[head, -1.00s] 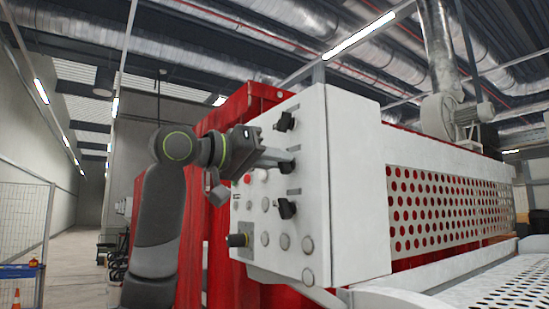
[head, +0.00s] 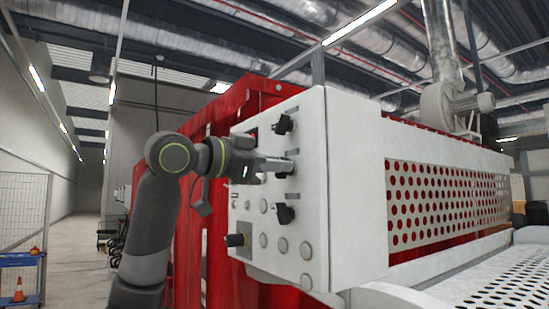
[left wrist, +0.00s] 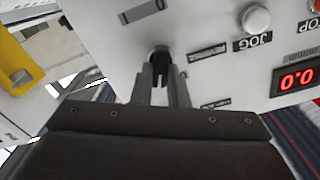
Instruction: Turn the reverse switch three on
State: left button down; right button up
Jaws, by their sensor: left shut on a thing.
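A white control panel (head: 308,183) carries several black rotary switches in a column. My left gripper (head: 290,166) is at the middle one in the head view and mostly hides it. In the left wrist view, my left gripper (left wrist: 160,88) is shut on a black switch knob (left wrist: 159,55), with a finger on each side. The switch's own label is partly hidden and too small to read, so I cannot tell its number. An upper black switch (head: 283,124) and a lower black switch (head: 284,214) are clear of the gripper. My right gripper is out of view.
A JOG button (left wrist: 256,19) and a red digital display (left wrist: 298,79) sit on the panel in the left wrist view. Round buttons (head: 283,245) lie below in the head view. A perforated guard (head: 440,205) is at the right. Open floor lies left.

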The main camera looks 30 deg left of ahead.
pick_arm(q)
jog(key=shift+m, duration=0.6)
jog(key=c, duration=1.4)
grip_release()
jog(key=shift+c, duration=0.2)
jog(key=b+v, duration=0.6)
jog(key=v, duration=1.1)
jog(key=shift+s, duration=0.2)
jog(key=shift+a+f, duration=0.1)
